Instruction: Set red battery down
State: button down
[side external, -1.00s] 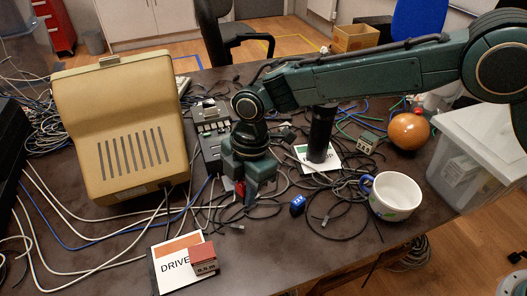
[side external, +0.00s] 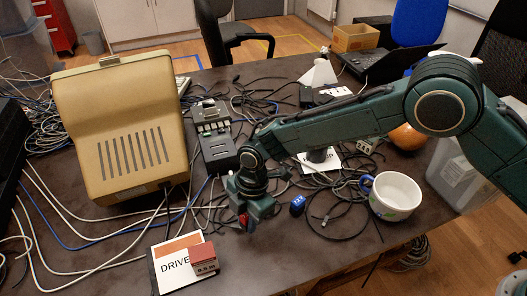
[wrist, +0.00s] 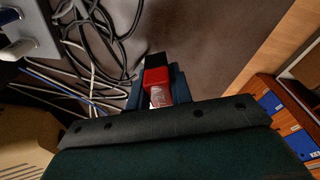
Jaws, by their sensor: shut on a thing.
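The red battery (wrist: 157,82) is between the fingers of my gripper (wrist: 158,90) in the wrist view, with a dark end pointing away. In the side view a small red part of the battery (side external: 243,220) shows at the fingers of my gripper (side external: 246,224), and the rest is hidden by the jaws. My gripper is shut on it and points down over the dark table (side external: 300,262). The side view does not clearly show whether the battery touches the table.
A card marked DRIVE (side external: 172,266) with a dark red block (side external: 203,258) on it lies at the front left. A beige case (side external: 120,130) stands left. The front middle is bare.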

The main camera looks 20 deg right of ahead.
jog(key=shift+f, duration=1.8)
jog(key=shift+f, duration=0.1)
jog(key=c, duration=1.3)
grip_release()
jog(key=shift+o, duration=0.2)
jog(key=r, duration=0.3)
jog(key=d+r, duration=0.1)
jog(key=r, duration=0.7)
jog(key=shift+w+d+r, duration=0.2)
jog(key=shift+w+d, duration=0.1)
jog(key=shift+r, duration=0.35)
